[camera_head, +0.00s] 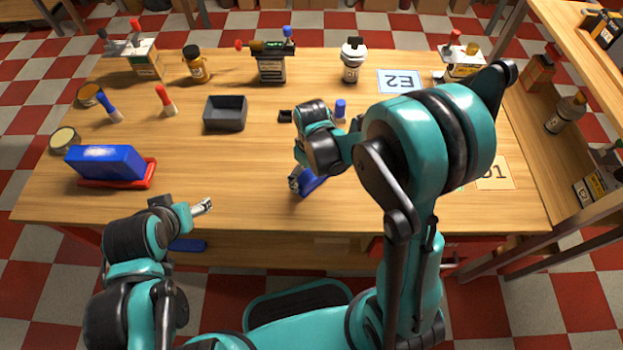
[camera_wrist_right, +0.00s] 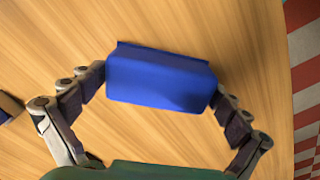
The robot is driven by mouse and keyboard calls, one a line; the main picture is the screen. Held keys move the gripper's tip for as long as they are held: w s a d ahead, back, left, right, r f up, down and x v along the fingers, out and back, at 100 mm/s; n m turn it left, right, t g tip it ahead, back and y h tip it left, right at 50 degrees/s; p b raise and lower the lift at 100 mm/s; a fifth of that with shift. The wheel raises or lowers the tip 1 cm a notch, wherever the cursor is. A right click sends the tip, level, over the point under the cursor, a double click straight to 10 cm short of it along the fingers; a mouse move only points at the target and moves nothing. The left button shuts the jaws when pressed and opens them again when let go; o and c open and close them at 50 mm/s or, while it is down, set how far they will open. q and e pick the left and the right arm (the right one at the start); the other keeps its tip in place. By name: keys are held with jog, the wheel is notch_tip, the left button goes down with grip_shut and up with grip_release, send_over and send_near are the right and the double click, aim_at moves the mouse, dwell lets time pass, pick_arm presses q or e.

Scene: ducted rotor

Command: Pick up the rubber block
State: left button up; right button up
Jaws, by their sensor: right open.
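A blue block (camera_wrist_right: 160,80), which I take to be the rubber block, lies on the wooden table. In the head view the blue block (camera_head: 313,181) is partly hidden by my right gripper (camera_head: 302,181). In the wrist view my right gripper (camera_wrist_right: 160,88) is open, with one finger beside each short end of the block. Whether the fingers touch it I cannot tell. My left gripper (camera_head: 196,207) is low over the table's front edge, away from the block; its jaw opening is unclear.
A black open bin (camera_head: 225,114) and a small black piece (camera_head: 285,116) lie farther back on the table (camera_head: 240,185). A large blue block (camera_head: 104,160) sits in a red tray (camera_head: 140,184) at left. Bottles and devices line the back edge. A shelf stands at right.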

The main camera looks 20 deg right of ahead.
jog(key=shift+r, duration=0.1)
jog(key=shift+c, duration=0.6)
jog(key=c, duration=0.9)
jog(key=shift+r+p, duration=0.35)
jog(key=shift+r, duration=0.2)
jog(key=r, duration=0.1)
jog(key=r+p, duration=0.2)
jog(key=r, duration=0.1)
jog(key=shift+s+d, duration=0.35)
jog(key=shift+s, duration=0.05)
jog(key=s+d+r+p, duration=0.4)
jog(key=s+d+r, duration=0.2)
jog(key=s+d, duration=0.1)
jog(key=shift+s+d, duration=0.15)
jog(key=shift+s, duration=0.25)
